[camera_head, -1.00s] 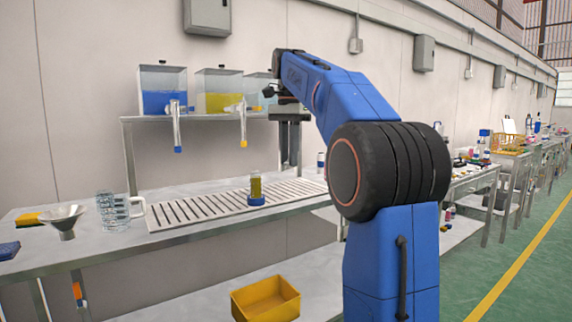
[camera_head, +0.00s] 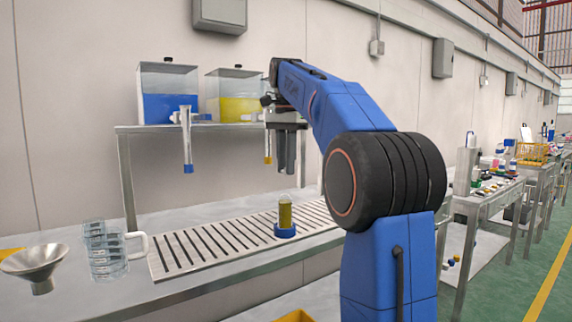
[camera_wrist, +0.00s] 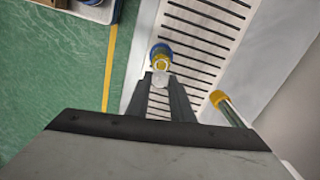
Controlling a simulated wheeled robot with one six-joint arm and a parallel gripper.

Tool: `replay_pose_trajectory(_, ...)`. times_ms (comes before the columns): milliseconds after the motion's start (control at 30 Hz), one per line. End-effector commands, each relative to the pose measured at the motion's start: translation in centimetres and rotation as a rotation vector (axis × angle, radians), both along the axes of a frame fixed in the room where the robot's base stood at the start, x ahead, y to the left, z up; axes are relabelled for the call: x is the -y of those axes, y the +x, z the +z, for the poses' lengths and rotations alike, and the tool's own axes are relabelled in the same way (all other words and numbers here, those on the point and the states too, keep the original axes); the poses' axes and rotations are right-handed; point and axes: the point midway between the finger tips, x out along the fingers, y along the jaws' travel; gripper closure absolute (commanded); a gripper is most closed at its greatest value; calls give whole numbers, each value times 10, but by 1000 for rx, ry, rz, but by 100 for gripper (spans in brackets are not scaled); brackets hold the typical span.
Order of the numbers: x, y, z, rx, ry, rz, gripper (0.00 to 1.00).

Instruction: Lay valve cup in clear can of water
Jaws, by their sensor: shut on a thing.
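A clear can (camera_head: 285,212) holding yellow liquid stands upright in a blue ring-like holder (camera_head: 285,232) on the slatted rack. In the wrist view the can (camera_wrist: 160,60) shows from above, just beyond my fingertips. My gripper (camera_head: 286,168) points down above the can, with a gap between them in the head view. In the wrist view my gripper (camera_wrist: 161,84) is shut on a small pale round piece (camera_wrist: 161,79), apparently the valve cup. The piece cannot be made out in the head view. The liquid in the can looks yellow, not like plain water.
A slatted rack (camera_head: 190,250) lies on the bench. Tanks of blue (camera_head: 168,106) and yellow (camera_head: 226,108) liquid stand on a shelf behind. A yellow-tipped spout (camera_wrist: 218,97) hangs close right of my fingers. A clear jug (camera_head: 105,250) and steel funnel (camera_head: 38,262) stand left.

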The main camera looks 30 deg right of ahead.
Motion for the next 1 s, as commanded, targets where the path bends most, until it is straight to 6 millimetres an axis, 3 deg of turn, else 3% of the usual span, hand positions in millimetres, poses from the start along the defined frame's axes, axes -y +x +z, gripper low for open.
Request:
replay_pose_trajectory(233, 0, 0, -7, 0, 0, 0, 100)
replay_pose_trajectory(700, 0, 0, -44, -2, 1, 0, 100)
replay_pose_trajectory(1000, 0, 0, -57, -1, 0, 0, 100)
